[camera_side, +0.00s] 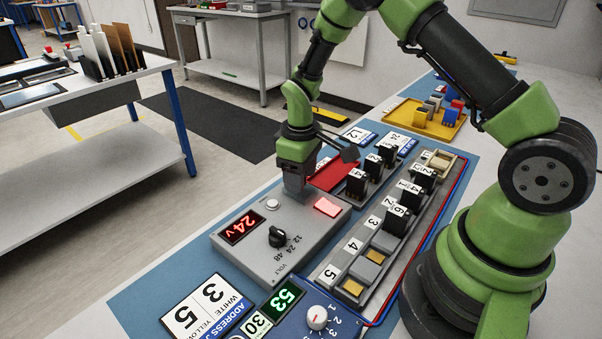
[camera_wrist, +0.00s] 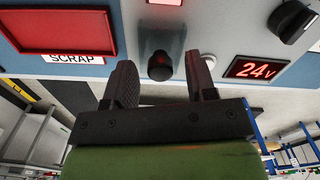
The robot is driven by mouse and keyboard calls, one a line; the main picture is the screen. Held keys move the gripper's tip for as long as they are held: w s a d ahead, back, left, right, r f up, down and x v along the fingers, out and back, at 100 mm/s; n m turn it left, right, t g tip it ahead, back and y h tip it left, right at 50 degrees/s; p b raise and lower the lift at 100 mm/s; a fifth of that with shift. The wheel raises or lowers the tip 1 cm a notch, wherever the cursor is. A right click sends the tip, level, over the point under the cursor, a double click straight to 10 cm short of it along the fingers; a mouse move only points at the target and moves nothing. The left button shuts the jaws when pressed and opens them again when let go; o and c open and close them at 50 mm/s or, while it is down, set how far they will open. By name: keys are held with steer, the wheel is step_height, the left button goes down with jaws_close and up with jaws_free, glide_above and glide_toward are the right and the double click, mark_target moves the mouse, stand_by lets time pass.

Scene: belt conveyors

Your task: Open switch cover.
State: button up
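My gripper (camera_side: 296,185) points down over the far edge of the grey voltage box (camera_side: 245,253) in the side view. In the wrist view my gripper (camera_wrist: 160,63) has its two dark fingers spread apart. A dark, round-ended part (camera_wrist: 160,66) shows between the fingertips, apart from both, with a darker patch of the box above it. It looks like the switch or its cover; I cannot tell which, or whether a cover is shut. In the side view my gripper hides this spot.
The box carries a red 24V display (camera_side: 241,226), a white button (camera_side: 273,204), a black knob (camera_side: 278,237) and a lit red lamp (camera_side: 328,206). A red scrap tray (camera_side: 331,174) lies just behind. A rack with black modules (camera_side: 397,220) stands to the right.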

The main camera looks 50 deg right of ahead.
step_height(320, 180, up, 10)
stand_by(0.6)
steer(key=s+a+r+m+t, duration=0.4)
steer(key=s+r, duration=0.5)
steer(key=r, duration=0.4)
steer(key=s+a+r+m+t+y, duration=0.2)
steer(key=s+m+t, duration=0.1)
steer(key=s, duration=0.7)
steer(key=shift+s, duration=0.2)
